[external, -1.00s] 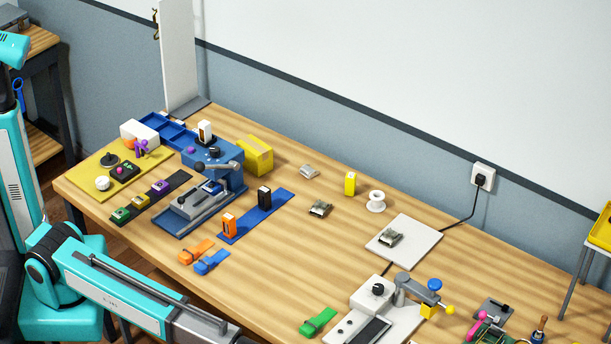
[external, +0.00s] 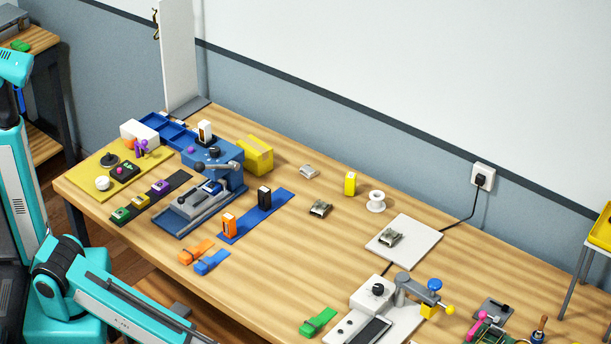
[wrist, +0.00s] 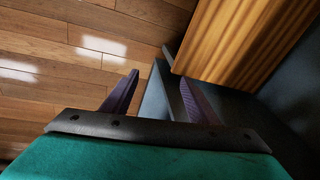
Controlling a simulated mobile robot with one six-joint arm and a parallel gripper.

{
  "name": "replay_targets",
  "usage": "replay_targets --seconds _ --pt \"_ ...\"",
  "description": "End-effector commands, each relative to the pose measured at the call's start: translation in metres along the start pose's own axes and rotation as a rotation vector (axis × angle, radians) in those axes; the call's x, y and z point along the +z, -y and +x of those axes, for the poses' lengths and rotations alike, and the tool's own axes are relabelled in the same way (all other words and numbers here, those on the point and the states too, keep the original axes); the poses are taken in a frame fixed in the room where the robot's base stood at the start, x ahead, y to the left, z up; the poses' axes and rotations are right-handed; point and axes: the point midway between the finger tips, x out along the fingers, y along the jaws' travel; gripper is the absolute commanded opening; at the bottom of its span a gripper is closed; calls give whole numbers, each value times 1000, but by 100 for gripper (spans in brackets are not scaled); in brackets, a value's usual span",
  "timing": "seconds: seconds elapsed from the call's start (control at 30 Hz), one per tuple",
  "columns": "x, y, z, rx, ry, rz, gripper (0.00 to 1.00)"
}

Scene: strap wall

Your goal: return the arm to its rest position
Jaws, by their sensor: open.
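My gripper (wrist: 160,98) shows in the wrist view with its two dark purple fingers spread apart and nothing between them. Wooden floor and dark grey surfaces lie beyond the fingers, beside the wooden edge of the bench. In the external view my teal arm is at the lower left, its forearm running down and right past the bench's front edge. The gripper itself is outside that view.
The wooden bench (external: 270,262) fills the middle of the external view. Near its front edge lie orange (external: 196,251), blue (external: 212,262) and green (external: 319,322) straps. A blue press (external: 213,178) stands farther back, and a grey-white device (external: 375,310) stands at the front right.

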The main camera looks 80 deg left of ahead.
Motion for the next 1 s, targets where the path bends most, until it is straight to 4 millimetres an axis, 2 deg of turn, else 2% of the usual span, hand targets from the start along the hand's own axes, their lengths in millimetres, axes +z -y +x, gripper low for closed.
replay_targets --seconds 0.03,0.3,0.5,0.6,0.7,0.8,1.0 --pt "27 3 13 14 43 -38 54" --pt "156 1 52 105 279 -252 54" --pt "252 -19 65 188 466 -421 54" --pt "289 -32 65 226 543 -493 54" --pt "313 -42 64 253 599 -542 54" --pt "325 -48 62 270 628 -568 54" --pt "328 -49 61 274 638 -576 54"
